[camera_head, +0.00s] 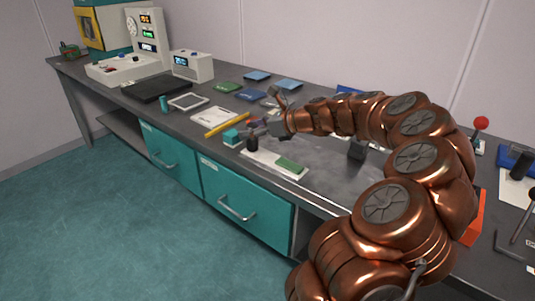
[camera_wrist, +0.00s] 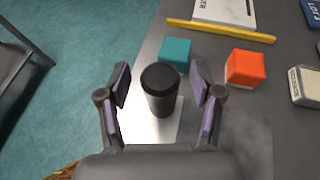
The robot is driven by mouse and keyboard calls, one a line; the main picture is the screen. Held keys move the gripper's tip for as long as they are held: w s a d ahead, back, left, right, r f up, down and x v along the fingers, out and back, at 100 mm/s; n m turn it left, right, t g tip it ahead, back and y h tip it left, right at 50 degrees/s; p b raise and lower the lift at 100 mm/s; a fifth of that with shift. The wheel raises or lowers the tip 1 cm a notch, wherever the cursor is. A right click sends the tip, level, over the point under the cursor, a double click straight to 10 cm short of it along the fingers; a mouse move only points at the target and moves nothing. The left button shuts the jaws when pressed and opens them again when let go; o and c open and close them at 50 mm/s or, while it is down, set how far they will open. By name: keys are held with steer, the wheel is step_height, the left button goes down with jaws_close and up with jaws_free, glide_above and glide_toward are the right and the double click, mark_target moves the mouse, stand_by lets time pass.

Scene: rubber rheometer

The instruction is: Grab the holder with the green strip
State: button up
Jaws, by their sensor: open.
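The holder (camera_head: 262,160) is a flat white plate lying near the table's front edge, with a green strip (camera_head: 290,165) on its right part. A black upright cylinder (camera_head: 252,143) stands at its left end. In the wrist view the black cylinder (camera_wrist: 160,90) rises from the white plate (camera_wrist: 138,128); the green strip is not seen there. My gripper (camera_wrist: 161,88) is open, with one finger on each side of the cylinder and visible gaps between. In the head view my gripper (camera_head: 259,130) is beside the cylinder's top.
A teal cube (camera_wrist: 175,52) and an orange cube (camera_wrist: 245,68) sit just beyond the cylinder. A yellow bar (camera_head: 227,124) lies farther back, beside a white pad (camera_head: 214,116). The table's front edge is close to the holder, with teal drawers (camera_head: 245,205) below.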

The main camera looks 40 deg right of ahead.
jaws_close()
stand_by(0.5)
